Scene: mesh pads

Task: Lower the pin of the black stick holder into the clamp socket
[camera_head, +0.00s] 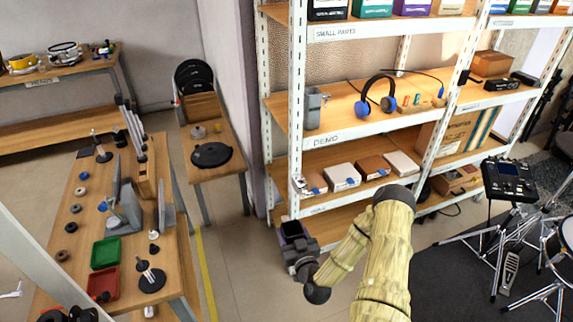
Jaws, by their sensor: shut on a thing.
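The black stick holder (292,230) is a dark, open-topped box with a purplish inside, roughly upright in front of the lower shelves. My gripper (301,263) is directly below and behind it, shut on it and holding it off the floor. The holder's pin cannot be made out. A small shiny metal piece (299,185) on the front shelf post, above the holder, looks like the clamp; its socket is too small to see. The holder is apart from it.
The shelf rack (295,150) rises right behind the holder, with white boxes (342,177) and headphones (378,100) on its boards. A grey holder (313,108) stands on the demo shelf. A cluttered workbench (75,235) is left; drum gear (510,180) is right. Open floor lies between bench and rack.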

